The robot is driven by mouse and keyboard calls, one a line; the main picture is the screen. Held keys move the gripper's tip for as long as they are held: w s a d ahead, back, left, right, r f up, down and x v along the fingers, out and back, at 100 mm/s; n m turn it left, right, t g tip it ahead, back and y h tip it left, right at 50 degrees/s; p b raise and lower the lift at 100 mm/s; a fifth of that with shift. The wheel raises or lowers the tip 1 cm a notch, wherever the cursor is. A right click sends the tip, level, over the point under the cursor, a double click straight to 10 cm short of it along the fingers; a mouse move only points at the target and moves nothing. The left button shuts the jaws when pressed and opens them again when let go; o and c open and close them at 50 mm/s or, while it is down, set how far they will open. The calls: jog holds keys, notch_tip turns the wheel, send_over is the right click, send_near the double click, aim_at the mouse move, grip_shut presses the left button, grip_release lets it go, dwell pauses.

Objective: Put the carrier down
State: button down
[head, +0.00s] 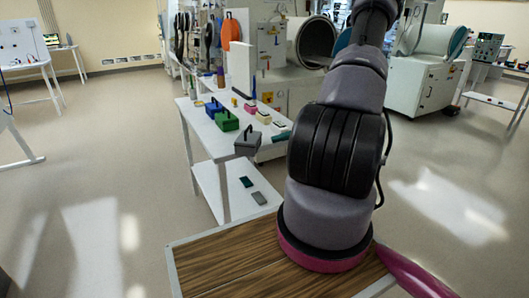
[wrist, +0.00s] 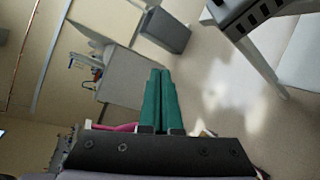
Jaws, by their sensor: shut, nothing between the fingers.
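Three box-shaped carriers with handles stand on the white table in the head view: a blue one (head: 213,109), a green one (head: 227,122) and a grey one (head: 247,145). The grey carrier is nearest me, at the table's near right edge, and looks upright. How much of its base rests on the top is unclear. My gripper's teal fingers (wrist: 160,100) are shut together and empty in the wrist view. In the head view a teal tip of my gripper (head: 282,135) shows just right of the grey carrier, apart from it; my arm hides the rest.
The white table (head: 207,132) also holds several small blocks and a tall white panel (head: 241,68). Its lower shelf (head: 228,195) bears two flat dark pieces. A dark slotted object (wrist: 245,12) is cut off at the wrist view's top right. Floor left of the table is clear.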

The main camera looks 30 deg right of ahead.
aim_at(259, 143)
jog(key=s+d+f+m+t, duration=0.1)
jog(key=d+f+m+t, duration=0.45)
jog(key=f+m, duration=0.4)
jog(key=shift+t, duration=0.45)
jog(key=shift+w+a+f, duration=0.1)
jog(key=shift+w+a, duration=1.15)
jog(key=shift+w, duration=0.55)
jog(key=shift+w+a+f, duration=0.15)
jog(key=shift+w+a, duration=1.05)
jog(key=shift+w, duration=0.6)
jog(key=shift+w+a+f, duration=0.1)
jog(key=shift+w+a, duration=1.15)
jog(key=shift+w, duration=0.55)
jog(key=w, duration=0.9)
jog(key=shift+w+a, duration=0.1)
jog(key=shift+a, duration=0.05)
